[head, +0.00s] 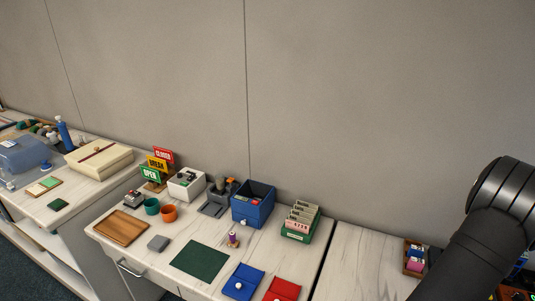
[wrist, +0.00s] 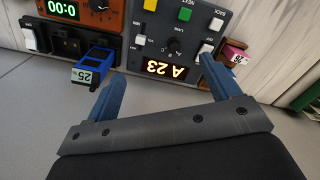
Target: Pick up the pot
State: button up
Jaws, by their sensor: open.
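No single thing is clearly marked as the pot. Two small round open vessels stand side by side on the white worktop in the head view: a teal one (head: 152,206) and an orange one (head: 169,213). Both look upright; their insides are too small to make out. My gripper (wrist: 160,68) shows in the wrist view, with its two blue fingers spread apart and nothing between them. It faces a grey control panel (wrist: 180,40) with an "A 23" display. Neither vessel shows in the wrist view, and my gripper is not visible in the head view.
A wooden tray (head: 122,228), grey block (head: 158,243) and grey holder (head: 216,205) surround the vessels. A blue bin (head: 252,207) and a green card box (head: 299,224) stand to the right. In the wrist view, a blue device (wrist: 95,66) sits near the left finger.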

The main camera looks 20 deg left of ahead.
jog(key=w+a+r, duration=0.1)
jog(key=w+a, duration=0.2)
jog(key=a, duration=0.6)
jog(key=w+a, duration=0.3)
jog(key=a, duration=0.6)
jog(key=w+a+r, duration=0.1)
jog(key=w+a, duration=0.2)
jog(key=a, duration=0.7)
jog(key=a+n+t, duration=0.2)
jog(key=a, duration=2.9)
jog(key=n+y, duration=0.2)
jog(key=y, duration=0.2)
send_over(169, 212)
jog(key=s+d, duration=0.6)
jog(key=d, duration=0.2)
notch_tip(169, 212, down, 4)
jog(key=shift+t, duration=0.4)
jog(key=x, duration=1.7)
jog(key=shift+a+r, duration=0.1)
